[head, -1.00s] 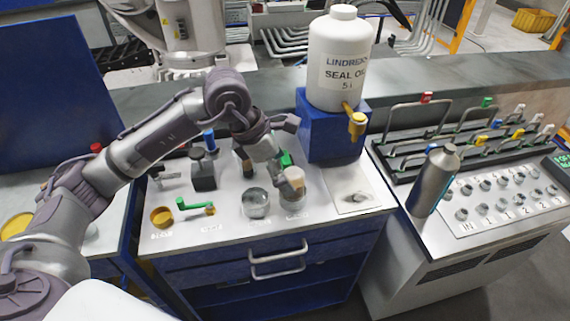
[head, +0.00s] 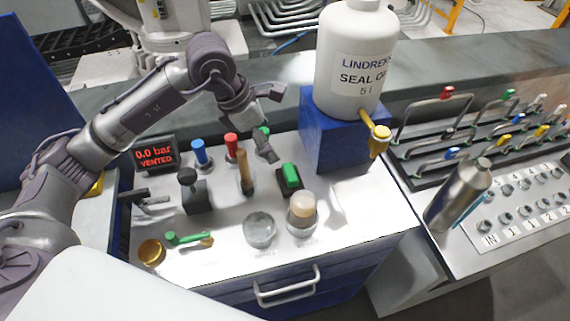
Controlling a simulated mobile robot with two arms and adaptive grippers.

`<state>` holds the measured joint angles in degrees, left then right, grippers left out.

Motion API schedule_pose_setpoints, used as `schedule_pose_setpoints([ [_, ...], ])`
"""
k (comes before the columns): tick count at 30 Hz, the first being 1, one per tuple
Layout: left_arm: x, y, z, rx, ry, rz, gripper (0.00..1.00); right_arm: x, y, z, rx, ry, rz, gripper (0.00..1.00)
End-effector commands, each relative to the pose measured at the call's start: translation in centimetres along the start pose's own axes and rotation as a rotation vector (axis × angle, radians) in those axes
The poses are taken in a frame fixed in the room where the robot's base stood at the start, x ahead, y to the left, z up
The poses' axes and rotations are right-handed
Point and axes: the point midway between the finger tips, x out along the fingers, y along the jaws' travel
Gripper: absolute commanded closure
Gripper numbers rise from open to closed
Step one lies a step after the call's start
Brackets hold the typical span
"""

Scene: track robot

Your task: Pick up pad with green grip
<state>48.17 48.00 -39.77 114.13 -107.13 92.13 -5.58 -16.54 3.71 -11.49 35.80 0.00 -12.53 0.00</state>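The pad with green grip (head: 290,177) looks like a dark block with a green handle on top. It stands on the light worktop (head: 225,267), right of centre. My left gripper (head: 272,121) is above and behind it in the picture, apart from it. Its two fingers are spread and nothing shows between them. My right gripper is not in view.
A green-handled brush (head: 188,239) lies at front left. A large white oil bottle (head: 352,62) stands on a blue block (head: 335,135).

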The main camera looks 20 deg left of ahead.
Motion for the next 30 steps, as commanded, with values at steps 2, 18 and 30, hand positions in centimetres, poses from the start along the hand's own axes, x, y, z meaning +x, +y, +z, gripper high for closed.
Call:
schedule_pose_setpoints([
  [2,1.1,-0.1,0.0,0.0,0.002,-0.005,0.0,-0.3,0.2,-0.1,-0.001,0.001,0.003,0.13],
  [18,8.5,-0.1,0.1,0.0,0.001,-0.002,0.0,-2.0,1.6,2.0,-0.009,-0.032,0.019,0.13],
  [30,13.3,-0.4,0.3,0.0,0.001,-0.002,0.0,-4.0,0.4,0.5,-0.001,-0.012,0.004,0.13],
])
